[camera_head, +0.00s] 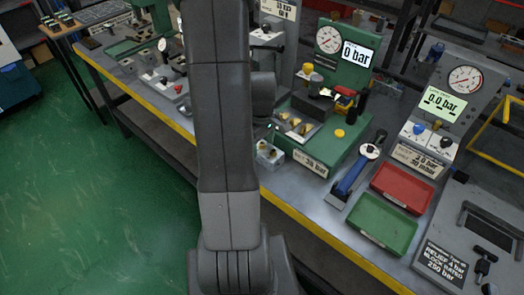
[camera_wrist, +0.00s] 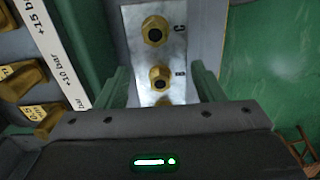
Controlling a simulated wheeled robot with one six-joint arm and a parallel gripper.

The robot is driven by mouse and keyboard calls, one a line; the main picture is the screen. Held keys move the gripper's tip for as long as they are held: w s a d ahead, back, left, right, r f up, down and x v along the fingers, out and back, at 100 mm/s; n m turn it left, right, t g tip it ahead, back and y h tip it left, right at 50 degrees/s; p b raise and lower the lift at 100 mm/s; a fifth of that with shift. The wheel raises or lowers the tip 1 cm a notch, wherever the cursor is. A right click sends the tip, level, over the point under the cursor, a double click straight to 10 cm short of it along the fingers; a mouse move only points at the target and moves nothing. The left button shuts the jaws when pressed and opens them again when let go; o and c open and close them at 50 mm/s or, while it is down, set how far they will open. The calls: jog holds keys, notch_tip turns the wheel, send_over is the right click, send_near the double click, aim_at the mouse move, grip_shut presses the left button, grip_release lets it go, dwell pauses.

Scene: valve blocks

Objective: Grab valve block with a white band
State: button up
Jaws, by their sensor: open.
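A silver metal valve block (camera_wrist: 156,62) with brass ports marked C and B lies below my gripper in the wrist view. No white band shows on its visible faces. My gripper (camera_wrist: 160,88) is open; its two green fingers reach down on either side of the block's near part, and I cannot tell whether they touch it. The gripper body hides the block's near end. In the head view a small silver block with brass ports (camera_head: 269,154) sits at the bench's front edge, just right of my arm, which hides most of the gripper.
A green test stand (camera_head: 341,47) reading 0 bar stands behind. A red tray (camera_head: 402,188), a green tray (camera_head: 382,223) and a blue-handled tool (camera_head: 352,175) lie to the right. A white pressure-label strip (camera_wrist: 57,45) and brass pieces (camera_wrist: 22,82) lie left of the block.

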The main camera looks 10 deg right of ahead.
jog(key=shift+f, duration=0.2)
grip_shut()
jog(key=shift+r, duration=0.1)
